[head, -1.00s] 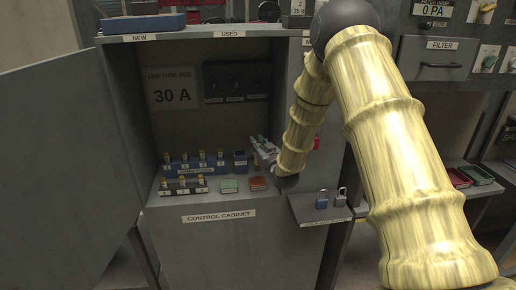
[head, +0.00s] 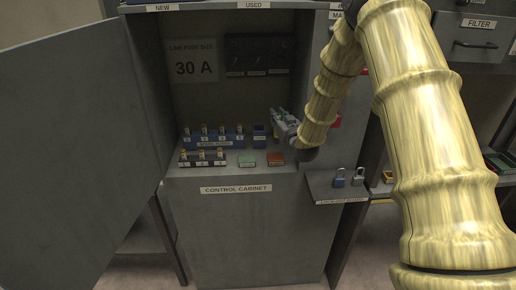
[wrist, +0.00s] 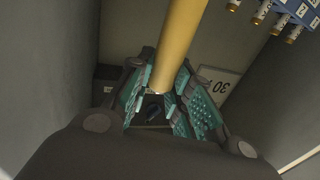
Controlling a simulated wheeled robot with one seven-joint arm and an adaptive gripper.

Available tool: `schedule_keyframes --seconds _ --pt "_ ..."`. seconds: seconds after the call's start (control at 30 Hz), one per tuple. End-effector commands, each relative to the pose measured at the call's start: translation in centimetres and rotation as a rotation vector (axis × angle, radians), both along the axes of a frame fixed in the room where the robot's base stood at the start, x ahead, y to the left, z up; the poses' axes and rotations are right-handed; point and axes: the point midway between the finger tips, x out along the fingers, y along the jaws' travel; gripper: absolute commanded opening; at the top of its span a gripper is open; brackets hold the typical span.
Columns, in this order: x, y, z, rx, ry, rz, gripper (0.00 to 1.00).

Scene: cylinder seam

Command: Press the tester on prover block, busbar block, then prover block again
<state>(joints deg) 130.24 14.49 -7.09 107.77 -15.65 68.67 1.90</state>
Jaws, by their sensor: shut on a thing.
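My gripper (head: 285,122) is inside the open control cabinet, at its right side, above and behind the small blocks. In the wrist view its teal-padded fingers (wrist: 168,105) are closed around a yellow rod (wrist: 180,45), which looks like the tester. The rod runs up out of the top of the picture, and its other end is hidden. A green block (head: 246,160) and an orange-brown block (head: 275,158) sit on the cabinet's front ledge, apart from the gripper. Their labels are too small to read, so I cannot tell which is prover or busbar.
A blue fuse holder row (head: 212,140) and a dark row (head: 201,158) with several fuses stand at the left. A blue box (head: 260,134) is beside the gripper. The open door (head: 75,150) is at left. Padlocks (head: 340,177) are on the right shelf.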

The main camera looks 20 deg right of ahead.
Motion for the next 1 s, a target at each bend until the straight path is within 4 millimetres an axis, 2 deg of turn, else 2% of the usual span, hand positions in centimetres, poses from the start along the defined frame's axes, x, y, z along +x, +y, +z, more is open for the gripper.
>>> schedule_keyframes --seconds 0.27,0.37,0.73,0.87,1.0 --pt "0.0 0.1 0.0 0.0 0.0 0.0 0.0" --pt "0.3 0.9 0.0 -0.001 -0.001 0.001 0.0" --pt "2.9 9.4 0.0 0.0 -0.004 0.001 0.0" --pt "3.2 11.1 0.0 0.001 -0.001 0.0 0.0" --pt "3.3 11.6 -0.2 -0.001 0.001 0.0 0.0"
